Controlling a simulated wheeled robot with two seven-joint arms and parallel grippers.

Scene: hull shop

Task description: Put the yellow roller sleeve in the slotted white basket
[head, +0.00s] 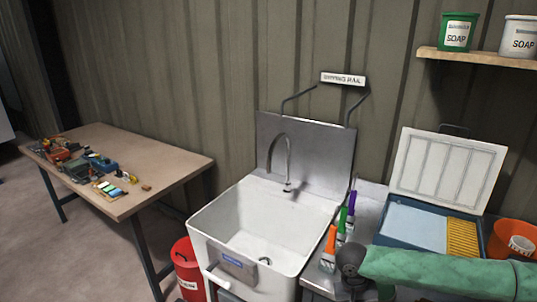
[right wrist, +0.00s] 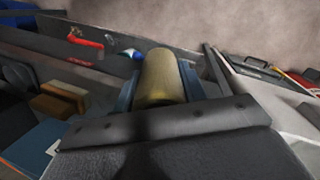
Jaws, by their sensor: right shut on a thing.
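The yellow roller sleeve (right wrist: 159,72) is in the middle of the right wrist view, between the fingers of my right gripper (right wrist: 160,84). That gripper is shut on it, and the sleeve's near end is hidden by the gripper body. In the head view my right arm, in a green cover, comes in from the right at the lower edge. A dark rounded part of it is by the brushes; the fingertips and sleeve cannot be made out there. I cannot identify the slotted white basket in either view. My left gripper is not in view.
A white sink (head: 221,218) with a tall tap stands in the middle. A blue case (head: 379,240) with a raised white lid (head: 447,168) and an orange bucket (head: 508,232) are further right. A cluttered table (head: 166,168) is left.

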